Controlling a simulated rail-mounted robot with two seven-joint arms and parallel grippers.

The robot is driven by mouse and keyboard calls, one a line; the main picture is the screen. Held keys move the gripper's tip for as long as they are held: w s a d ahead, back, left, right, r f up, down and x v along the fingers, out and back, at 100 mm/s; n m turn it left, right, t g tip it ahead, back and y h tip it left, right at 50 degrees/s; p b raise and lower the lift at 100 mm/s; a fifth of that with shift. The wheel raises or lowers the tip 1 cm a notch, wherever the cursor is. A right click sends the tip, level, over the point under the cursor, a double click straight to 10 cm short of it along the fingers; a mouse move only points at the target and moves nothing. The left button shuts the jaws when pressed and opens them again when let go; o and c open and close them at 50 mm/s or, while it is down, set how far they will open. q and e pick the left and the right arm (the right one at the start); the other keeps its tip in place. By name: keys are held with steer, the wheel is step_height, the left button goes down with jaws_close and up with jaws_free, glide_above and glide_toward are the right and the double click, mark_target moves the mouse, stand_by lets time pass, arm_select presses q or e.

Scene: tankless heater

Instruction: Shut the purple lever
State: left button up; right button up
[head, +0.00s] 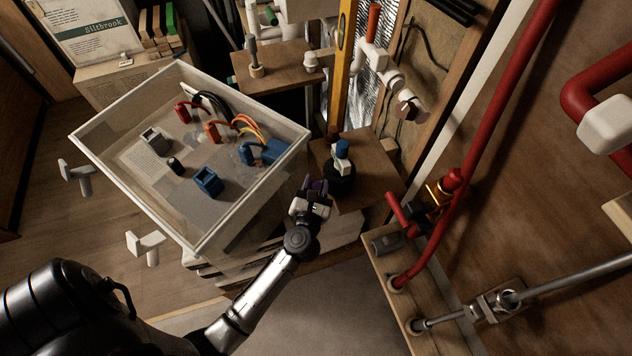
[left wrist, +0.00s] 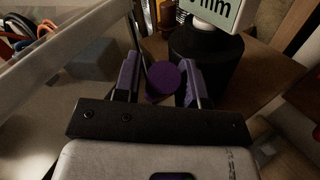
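In the left wrist view a round purple piece (left wrist: 163,77) shows between the two purple-faced fingers of my left gripper (left wrist: 160,72). It may be the end of the purple lever; its lever shape is not visible. The fingers are apart, with a gap on each side of the piece. In the head view my left gripper (head: 316,186) is at the centre, beside the right corner of the white-rimmed bin, and I cannot make out the purple piece there. My right gripper is not in view.
A dark bottle (head: 340,181) with a blue top stands on a wooden board just right of my left gripper. The clear bin (head: 118,170) holds blocks and coloured hoses. Red pipes (head: 481,140) and valve fittings (head: 494,302) stand at the right.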

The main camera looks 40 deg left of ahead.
arm_select(q)
jaws_close()
stand_by(0.3)
